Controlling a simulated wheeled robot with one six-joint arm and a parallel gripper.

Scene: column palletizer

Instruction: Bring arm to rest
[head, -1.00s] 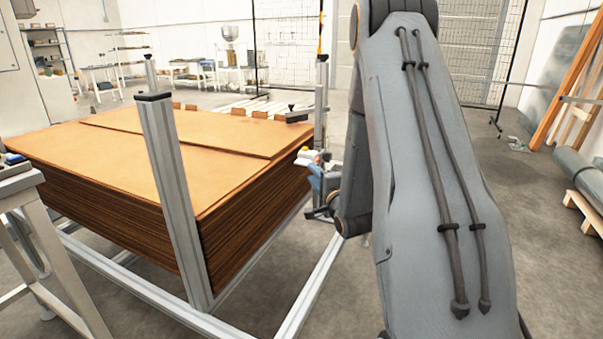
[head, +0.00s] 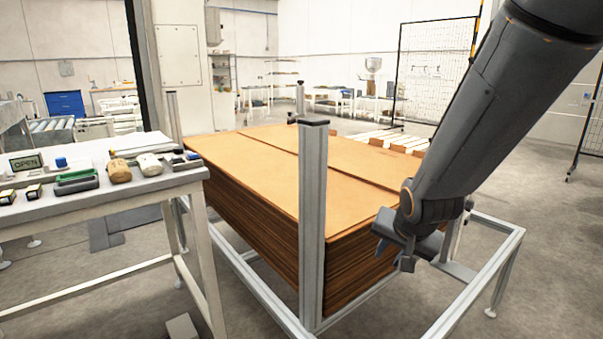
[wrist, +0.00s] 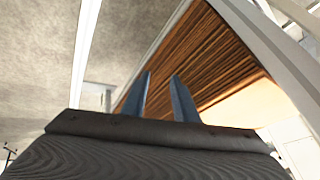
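My arm comes down from the upper right of the head view, and my gripper (head: 388,254) hangs at its end, beside the near right corner of a stack of brown sheets (head: 348,262). In the wrist view my gripper (wrist: 161,76) shows two blue-grey fingers standing apart with nothing between them. The layered side of the stack (wrist: 205,55) lies behind the fingers in that view. I cannot tell from these views how close the fingers are to the stack.
A metal frame with an upright post (head: 313,220) surrounds the stack, and its rail (head: 500,262) runs at the right. A white work table (head: 150,193) with bottles and small boxes stands at the left. Open concrete floor (head: 560,270) lies at the right.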

